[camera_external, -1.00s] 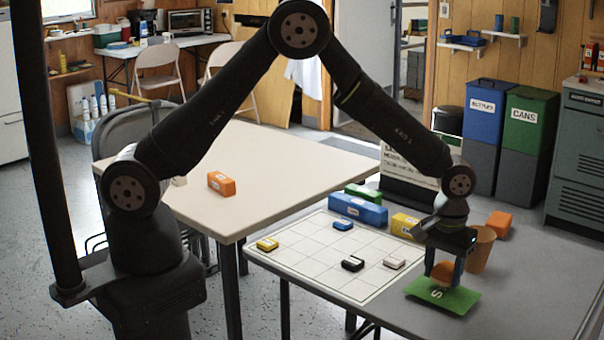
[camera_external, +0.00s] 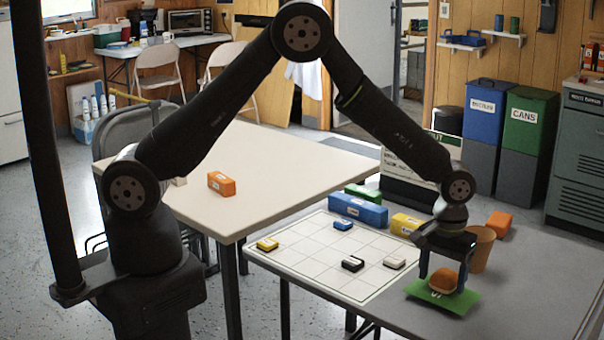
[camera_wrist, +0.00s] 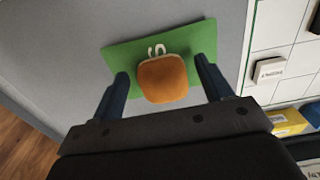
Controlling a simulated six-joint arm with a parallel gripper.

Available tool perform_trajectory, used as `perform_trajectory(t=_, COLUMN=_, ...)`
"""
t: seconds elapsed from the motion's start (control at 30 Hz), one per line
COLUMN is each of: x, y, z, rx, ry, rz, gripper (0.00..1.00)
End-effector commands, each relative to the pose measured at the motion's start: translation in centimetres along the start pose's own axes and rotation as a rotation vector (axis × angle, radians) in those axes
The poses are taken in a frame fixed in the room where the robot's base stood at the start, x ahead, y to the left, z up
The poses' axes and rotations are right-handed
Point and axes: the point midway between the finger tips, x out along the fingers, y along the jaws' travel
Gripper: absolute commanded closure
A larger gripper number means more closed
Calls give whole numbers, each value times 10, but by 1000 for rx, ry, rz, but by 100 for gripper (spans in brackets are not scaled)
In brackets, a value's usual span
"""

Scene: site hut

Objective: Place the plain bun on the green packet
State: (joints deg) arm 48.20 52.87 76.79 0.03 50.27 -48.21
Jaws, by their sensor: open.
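The plain bun (camera_external: 443,281) is orange-brown and rests on the green packet (camera_external: 465,301), which lies flat on the grey table. In the wrist view the bun (camera_wrist: 163,79) sits on the lower middle of the packet (camera_wrist: 125,58), partly covering its white marking. My gripper (camera_external: 443,281) is open above the packet, with one finger on each side of the bun. In the wrist view both fingers of my gripper (camera_wrist: 162,85) stand apart from the bun, with gaps on both sides.
A white grid board (camera_external: 305,268) with several small blocks lies left of the packet. A brown cup (camera_external: 481,250) and an orange block (camera_external: 498,225) stand behind my gripper. Blue (camera_external: 358,210) and yellow (camera_external: 405,224) boxes line the board's far side. The table's right part is clear.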

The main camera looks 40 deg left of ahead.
Motion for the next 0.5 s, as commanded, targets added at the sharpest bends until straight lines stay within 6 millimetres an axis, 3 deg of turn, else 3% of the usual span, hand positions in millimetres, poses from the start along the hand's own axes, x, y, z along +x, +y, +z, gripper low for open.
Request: perform_trajectory(t=0.5, x=-100, y=0, z=0, rx=0, ry=1, rz=1, gripper=28)
